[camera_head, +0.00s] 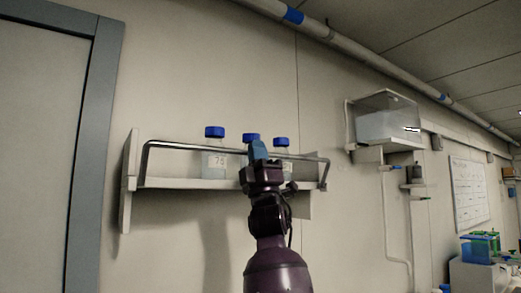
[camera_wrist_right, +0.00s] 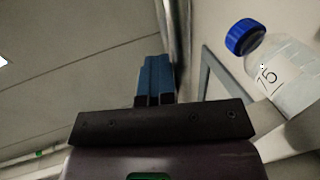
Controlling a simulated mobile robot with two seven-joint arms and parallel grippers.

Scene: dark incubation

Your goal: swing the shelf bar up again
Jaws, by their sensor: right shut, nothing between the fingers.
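The metal shelf bar (camera_head: 190,147) runs across the front of the white wall shelf (camera_head: 170,184), at about mid-height of the bottles. Its ends bend down toward the shelf's two sides. My right gripper (camera_head: 256,150) is in front of the shelf, pointing up, with its blue fingers shut and empty. In the head view its fingers overlap the bar. In the right wrist view the bar (camera_wrist_right: 177,35) passes close beside the shut fingers (camera_wrist_right: 155,78); I cannot tell whether they touch. My left gripper is not in view.
Three blue-capped bottles stand on the shelf: a left one labelled 75 (camera_head: 214,162), a middle one (camera_head: 250,137) partly hidden by my gripper, and a right one (camera_head: 282,144). A clear box (camera_head: 385,125) hangs on the wall at right. A door frame (camera_head: 92,150) is at left.

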